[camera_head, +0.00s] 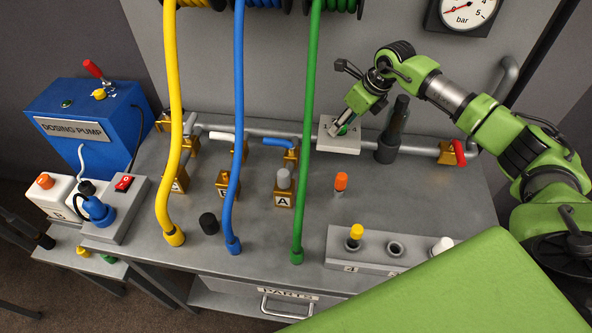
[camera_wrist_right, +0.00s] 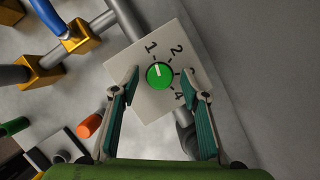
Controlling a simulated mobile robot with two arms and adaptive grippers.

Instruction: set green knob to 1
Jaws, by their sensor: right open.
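The green knob (camera_wrist_right: 160,75) sits on a pale square plate (camera_wrist_right: 145,100) marked with numerals; the 1, 2 and 4 are readable in the right wrist view. Its small white mark points up and slightly left, roughly toward the 1. In the head view the plate (camera_head: 340,147) is at the back of the bench, and the knob is largely covered by my right gripper (camera_head: 342,127). The right gripper is open in the right wrist view (camera_wrist_right: 161,82), with one finger on each side of the knob and visible gaps between. My left gripper is not in view.
A grey pipe (camera_head: 255,131) runs along the bench back beside the plate. A dark upright cylinder (camera_head: 397,125) stands just right of it. Yellow, blue and green hoses (camera_head: 308,150) hang in front. An orange-capped peg (camera_head: 341,182) stands nearer the front.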

